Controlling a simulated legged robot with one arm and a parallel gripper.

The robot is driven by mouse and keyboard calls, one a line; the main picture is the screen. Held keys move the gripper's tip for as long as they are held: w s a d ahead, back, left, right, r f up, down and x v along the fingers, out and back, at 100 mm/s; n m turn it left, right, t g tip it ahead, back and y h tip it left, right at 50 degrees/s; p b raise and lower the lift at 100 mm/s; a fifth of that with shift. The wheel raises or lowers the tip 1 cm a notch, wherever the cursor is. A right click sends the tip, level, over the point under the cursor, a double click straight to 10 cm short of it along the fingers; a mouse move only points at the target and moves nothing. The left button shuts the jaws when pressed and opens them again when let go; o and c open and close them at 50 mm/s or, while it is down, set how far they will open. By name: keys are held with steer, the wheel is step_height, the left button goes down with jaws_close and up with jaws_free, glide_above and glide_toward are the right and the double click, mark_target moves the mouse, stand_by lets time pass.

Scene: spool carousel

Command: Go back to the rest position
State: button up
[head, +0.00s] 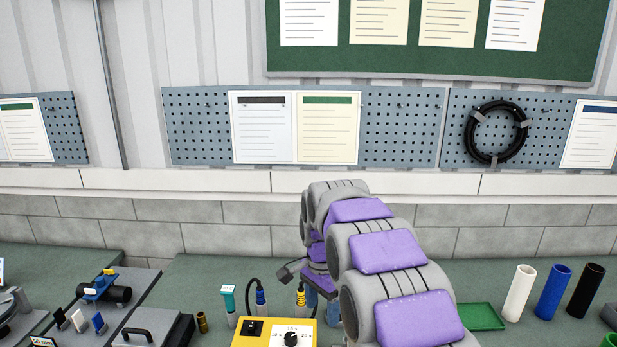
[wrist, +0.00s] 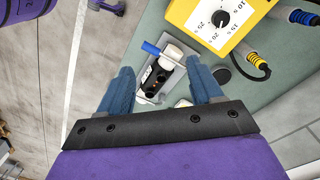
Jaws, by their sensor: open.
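My gripper (wrist: 161,82) is in the wrist view with its two blue fingers spread apart. Nothing is held between them. Below and between the fingers, a white and black device (wrist: 168,72) with a blue-tipped bar lies on a grey plate. In the head view my purple and grey arm reaches forward over the bench, and its end is largely hidden behind its own links.
A yellow box with a dial (head: 278,334) stands close to my arm; it also shows in the wrist view (wrist: 214,22). Cabled plugs (head: 300,297) and a teal-topped tool (head: 228,300) are nearby. A green tray (head: 481,317) and upright white (head: 519,293), blue (head: 553,292) and black (head: 586,291) tubes stand right.

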steer(key=s+d+f+n+b, duration=0.1)
steer(key=s+d+n+b, duration=0.4)
steer(key=s, duration=1.5)
steer(key=s+d+f+n, duration=0.2)
steer(key=s+d+f, duration=0.1)
steer(key=s, duration=0.6)
steer(key=s+d+f+n+g, duration=0.1)
steer(key=s+d+f+n, duration=0.2)
steer(key=s, duration=0.7)
step_height(320, 180, down, 2)
steer(key=shift+f+b, duration=0.1)
steer(key=shift+b, duration=0.3)
steer(key=shift+s, duration=0.1)
